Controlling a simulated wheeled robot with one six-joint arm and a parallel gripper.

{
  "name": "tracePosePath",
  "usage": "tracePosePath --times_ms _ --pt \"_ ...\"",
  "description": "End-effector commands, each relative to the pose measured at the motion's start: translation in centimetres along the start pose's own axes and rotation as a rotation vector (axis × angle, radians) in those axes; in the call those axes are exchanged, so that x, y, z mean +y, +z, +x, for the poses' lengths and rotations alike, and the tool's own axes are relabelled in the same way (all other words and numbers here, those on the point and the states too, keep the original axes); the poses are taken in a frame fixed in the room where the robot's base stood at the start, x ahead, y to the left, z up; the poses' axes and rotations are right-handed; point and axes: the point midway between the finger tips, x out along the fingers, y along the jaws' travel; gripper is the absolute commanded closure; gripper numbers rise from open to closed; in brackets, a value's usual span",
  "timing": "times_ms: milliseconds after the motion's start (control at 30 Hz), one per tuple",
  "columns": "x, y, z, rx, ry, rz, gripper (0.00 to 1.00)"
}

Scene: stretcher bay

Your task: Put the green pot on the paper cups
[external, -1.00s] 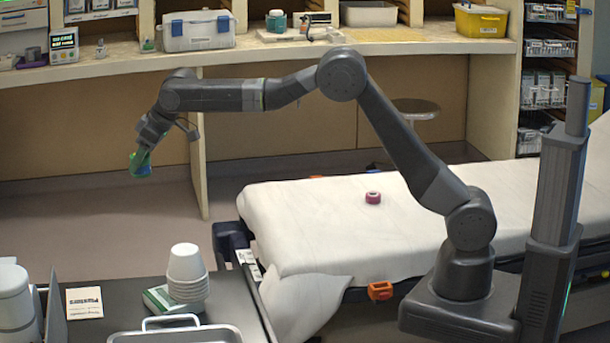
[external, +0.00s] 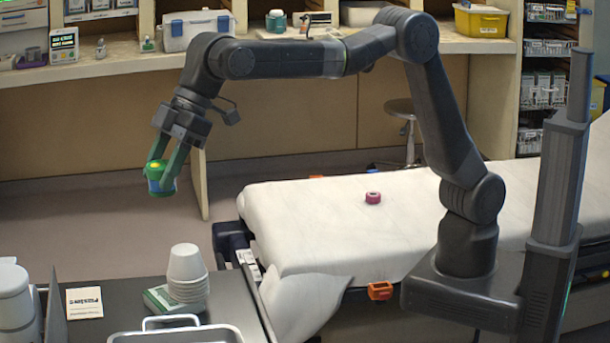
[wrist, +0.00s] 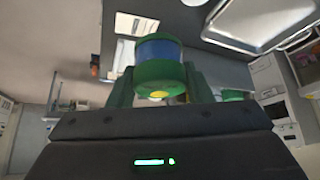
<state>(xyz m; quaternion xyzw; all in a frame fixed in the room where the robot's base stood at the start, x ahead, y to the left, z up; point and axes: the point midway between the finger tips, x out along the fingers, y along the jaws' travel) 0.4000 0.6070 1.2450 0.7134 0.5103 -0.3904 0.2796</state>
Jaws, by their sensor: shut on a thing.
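The green pot, with a blue band and a yellow spot on its end, is between the fingers of my gripper (external: 163,176). The green pot (external: 155,186) is held in the air, left of the stretcher and above the dark cart's far side. In the wrist view the pot (wrist: 160,72) sits between the two green fingers, which are shut on it. The paper cups (external: 187,273) are a white upside-down stack on the cart, lower than the gripper and apart from it.
A green-and-white box (external: 160,299) lies beside the cups. A metal tray (external: 175,335) is in front of them, and a paper card (external: 84,302) is to the left. The stretcher (external: 330,225) with a pink roll (external: 373,197) is to the right.

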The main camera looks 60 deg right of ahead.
Motion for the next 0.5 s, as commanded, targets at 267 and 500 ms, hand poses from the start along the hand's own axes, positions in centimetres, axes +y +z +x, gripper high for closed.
tracePosePath --times_ms 267,500 --pt "-5.5 -0.6 -1.1 -0.001 -0.052 -0.081 0.77" --pt "-5.7 1.7 2.3 -0.001 -0.054 -0.083 0.77"
